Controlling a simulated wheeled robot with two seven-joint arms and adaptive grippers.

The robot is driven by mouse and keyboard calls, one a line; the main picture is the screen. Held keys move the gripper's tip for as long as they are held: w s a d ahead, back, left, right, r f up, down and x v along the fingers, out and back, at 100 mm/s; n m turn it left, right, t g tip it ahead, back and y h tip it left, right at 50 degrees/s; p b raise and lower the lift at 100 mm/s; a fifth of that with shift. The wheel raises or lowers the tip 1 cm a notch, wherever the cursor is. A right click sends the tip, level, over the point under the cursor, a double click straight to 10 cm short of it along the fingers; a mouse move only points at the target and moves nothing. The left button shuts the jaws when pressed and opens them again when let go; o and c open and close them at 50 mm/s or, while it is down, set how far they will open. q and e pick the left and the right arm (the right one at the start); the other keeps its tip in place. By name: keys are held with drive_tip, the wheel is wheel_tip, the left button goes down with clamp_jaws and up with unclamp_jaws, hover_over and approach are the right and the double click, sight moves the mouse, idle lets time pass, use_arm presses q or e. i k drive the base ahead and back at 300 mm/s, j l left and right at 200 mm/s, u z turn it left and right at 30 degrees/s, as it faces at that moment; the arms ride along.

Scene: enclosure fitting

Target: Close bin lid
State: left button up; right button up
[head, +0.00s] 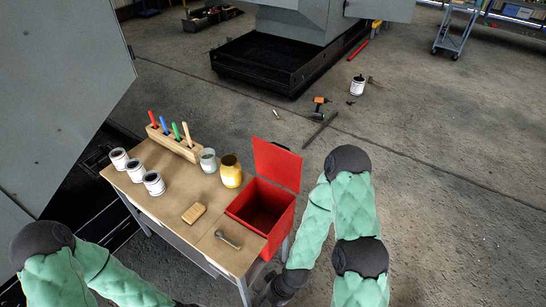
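A red bin (281,213) stands at the right end of the wooden table (165,203). Its red lid (277,164) is open, standing up at the bin's far edge and leaning back slightly. The inside of the bin looks dark and empty. My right gripper (268,288) is low beside the table's near right corner, in front of and below the bin and apart from the lid. It is small and dark, so its fingers cannot be made out. My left arm comes in at the lower left, and its gripper is cut off by the bottom edge.
On the table are a yellow jar (231,172), a glass jar (208,160), several white cans (136,170), a wooden rack (174,142) with coloured handles, a wooden block (194,213) and a metal tool (227,239). A grey cabinet (65,75) stands left. Floor right is mostly clear.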

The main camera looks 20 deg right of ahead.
sight(275, 162)
drive_tip(key=i+l+u, duration=0.3)
drive_tip(key=l+u, duration=0.15)
drive_tip(key=l, duration=0.55)
drive_tip(key=i+l+u, duration=0.15)
drive_tip(key=l+u, duration=0.3)
drive_tip(key=l, duration=0.55)
drive_tip(key=l+u, duration=0.4)
drive_tip(key=l, duration=0.7)
drive_tip(key=k+l+u, duration=0.15)
drive_tip(key=l+u, duration=0.3)
drive_tip(key=l, duration=0.6)
